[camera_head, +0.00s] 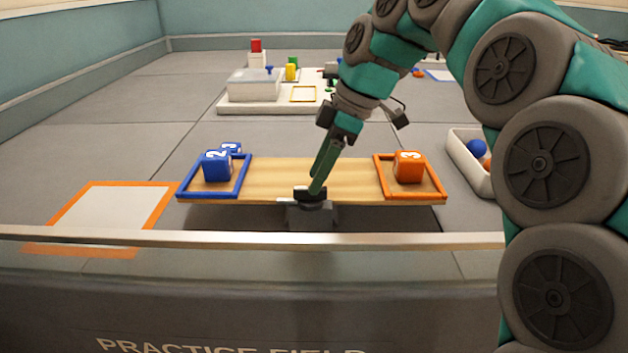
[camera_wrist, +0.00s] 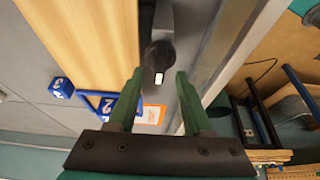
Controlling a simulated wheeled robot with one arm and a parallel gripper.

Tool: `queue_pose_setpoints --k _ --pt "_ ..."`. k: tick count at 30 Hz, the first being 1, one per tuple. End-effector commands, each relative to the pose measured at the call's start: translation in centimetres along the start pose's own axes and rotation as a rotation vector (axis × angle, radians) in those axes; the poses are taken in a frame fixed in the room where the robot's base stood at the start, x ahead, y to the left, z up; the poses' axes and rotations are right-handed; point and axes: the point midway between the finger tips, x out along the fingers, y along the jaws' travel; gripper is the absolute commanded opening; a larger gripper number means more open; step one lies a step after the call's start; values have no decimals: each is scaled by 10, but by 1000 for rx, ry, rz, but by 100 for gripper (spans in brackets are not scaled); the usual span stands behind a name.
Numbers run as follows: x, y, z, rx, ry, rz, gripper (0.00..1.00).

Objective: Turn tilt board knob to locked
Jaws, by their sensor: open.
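The tilt board (camera_head: 275,178) is a wooden plank that looks about level on a grey base (camera_head: 312,218). Its left end has a blue square frame (camera_head: 184,190) around a blue cube marked 2 (camera_head: 216,169). Its right end has an orange frame (camera_head: 441,190) around an orange cube marked 3 (camera_head: 409,168). The dark knob (camera_head: 300,196) is at the board's front middle. In the wrist view the knob (camera_wrist: 157,54) has a white mark facing my gripper. My gripper (camera_wrist: 160,74) is open, its green fingertips at either side of that mark; contact is unclear. In the head view my gripper (camera_head: 317,188) partly covers the knob.
A pale rail (camera_head: 150,237) runs in front of the board. Another blue cube (camera_head: 232,147) is behind the board's left end. An orange-bordered white mat (camera_head: 110,208) lies left. A white bin (camera_head: 464,158) with a blue ball stands right. A white platform (camera_head: 265,106) is behind.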

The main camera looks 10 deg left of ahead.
Motion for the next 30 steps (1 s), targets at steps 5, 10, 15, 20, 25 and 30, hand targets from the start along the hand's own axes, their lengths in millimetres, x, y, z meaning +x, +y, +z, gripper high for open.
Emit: queue_pose_setpoints --k 5,10,15,20,25,30 --pt "18 0 0 0 -1 -2 50" --pt "23 0 0 0 0 0 50" --pt "24 0 0 0 0 1 50" --pt "23 0 0 0 0 1 42" --pt "23 0 0 1 0 1 23" --pt "23 0 0 1 0 1 4"
